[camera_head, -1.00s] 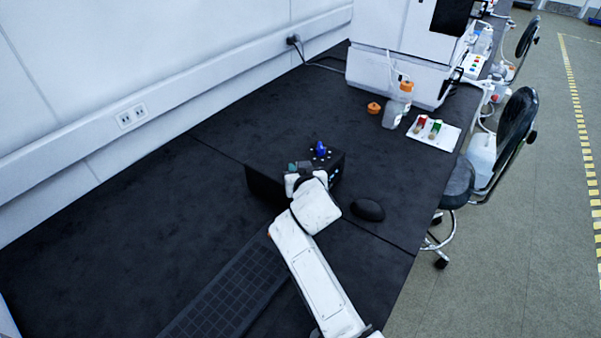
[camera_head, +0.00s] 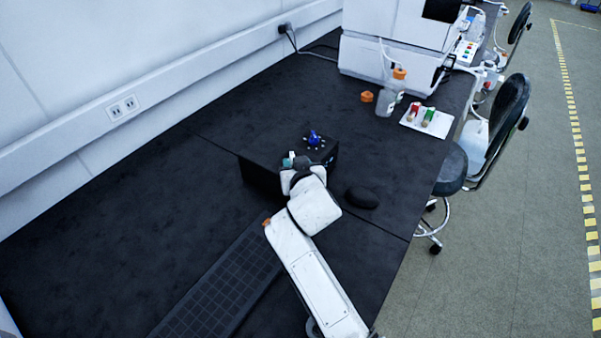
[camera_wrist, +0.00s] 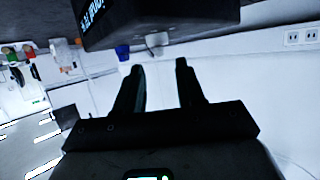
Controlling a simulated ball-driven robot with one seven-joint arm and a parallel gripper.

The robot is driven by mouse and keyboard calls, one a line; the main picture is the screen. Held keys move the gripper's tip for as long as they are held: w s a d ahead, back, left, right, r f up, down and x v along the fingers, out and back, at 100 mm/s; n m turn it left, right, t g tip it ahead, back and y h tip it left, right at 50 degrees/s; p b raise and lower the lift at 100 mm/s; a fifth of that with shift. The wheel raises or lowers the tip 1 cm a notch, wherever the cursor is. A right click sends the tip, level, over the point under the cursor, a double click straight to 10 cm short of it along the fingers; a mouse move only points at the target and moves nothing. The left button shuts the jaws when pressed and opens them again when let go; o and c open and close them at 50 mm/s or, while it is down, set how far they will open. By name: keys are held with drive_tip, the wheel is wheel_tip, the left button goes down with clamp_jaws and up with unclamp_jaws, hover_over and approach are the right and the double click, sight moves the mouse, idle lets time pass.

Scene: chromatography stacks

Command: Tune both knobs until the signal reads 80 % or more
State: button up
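The dark box (camera_head: 259,178) stands on the black bench, with a blue knob (camera_head: 313,137) on its top. The wrist view shows the box (camera_wrist: 170,22) upside down at the top, with the blue knob (camera_wrist: 122,52) and a pale grey knob (camera_wrist: 157,40) sticking out. A display (camera_wrist: 93,14) with blue characters is on its side, too blurred to read. My gripper (camera_wrist: 160,66) is open, its fingers apart with the pale knob ahead of the gap; I see no contact. In the head view my gripper is at the box's near side and partly hides it.
A black mouse (camera_head: 362,197) lies right of my arm and a dark keyboard (camera_head: 215,285) left of it. Behind are a bottle (camera_head: 386,103), an orange cap (camera_head: 366,96), a white tray (camera_head: 440,123) and a white instrument (camera_head: 385,60). The bench left of the box is clear.

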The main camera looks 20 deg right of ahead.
drive_tip(key=v, duration=0.6)
drive_tip(key=shift+s+r, duration=0.15)
drive_tip(key=shift+s, duration=0.2)
drive_tip(key=s+d+f+g, duration=0.2)
drive_tip(key=s+f, duration=0.1)
drive_tip(key=s, duration=0.3)
drive_tip(key=s+d+f+g, duration=0.2)
drive_tip(key=s+d+f, duration=0.1)
drive_tip(key=s, duration=0.3)
drive_tip(key=s+d+f+g+y, duration=0.1)
drive_tip(key=s+d+f+g, duration=0.1)
drive_tip(key=s, duration=0.5)
drive_tip(key=shift+d+f+n, duration=0.3)
drive_tip(key=shift+d+f, duration=0.2)
drive_tip(key=shift+d, duration=0.2)
drive_tip(key=s+f+g, duration=0.3)
drive_tip(key=s, duration=0.6)
drive_tip(key=s+d+f+g+y, duration=0.1)
drive_tip(key=s+f+g, duration=0.2)
drive_tip(key=s, duration=0.7)
drive_tip(key=shift+f+n, duration=0.4)
drive_tip(key=shift+f, duration=0.2)
drive_tip(key=shift+d, duration=0.15)
